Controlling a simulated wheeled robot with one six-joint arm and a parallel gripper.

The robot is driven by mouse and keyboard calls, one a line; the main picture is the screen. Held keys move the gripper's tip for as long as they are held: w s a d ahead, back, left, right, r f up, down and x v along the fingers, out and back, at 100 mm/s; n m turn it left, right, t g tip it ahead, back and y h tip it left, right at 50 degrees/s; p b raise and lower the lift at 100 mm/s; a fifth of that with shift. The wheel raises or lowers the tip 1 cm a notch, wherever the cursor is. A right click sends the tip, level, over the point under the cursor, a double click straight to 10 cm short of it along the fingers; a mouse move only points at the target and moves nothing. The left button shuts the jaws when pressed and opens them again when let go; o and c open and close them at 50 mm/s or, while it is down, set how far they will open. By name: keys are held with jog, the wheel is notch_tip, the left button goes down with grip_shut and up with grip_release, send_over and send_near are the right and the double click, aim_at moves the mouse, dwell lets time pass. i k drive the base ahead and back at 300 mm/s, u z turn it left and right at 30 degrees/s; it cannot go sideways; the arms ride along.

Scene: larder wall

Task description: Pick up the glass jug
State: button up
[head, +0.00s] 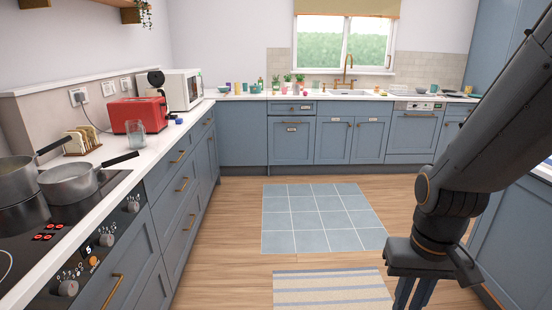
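A clear glass vessel, which looks like the glass jug (136,139), stands upright on the left white counter, in front of the red toaster (139,114). It is small in the view, and I cannot make out a handle. My gripper (412,298) hangs at the bottom right, pointing down over the floor, far to the right of the glass vessel. Its fingertips are cut off by the lower edge of the frame, so its opening is unclear. Nothing shows in it.
Pots (74,182) with long handles sit on the black hob (45,235) at left. A toast rack (82,141) stands behind, against the wall. A white microwave (184,89) is beyond the toaster. The floor has a blue tiled mat (322,217) and a striped rug (330,288), with free room.

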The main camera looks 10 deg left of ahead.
aim_at(136, 136)
jog(key=u, duration=0.15)
jog(key=i, duration=1.8)
jog(key=u, duration=1.25)
jog(key=i, duration=1.35)
jog(key=u, duration=0.8)
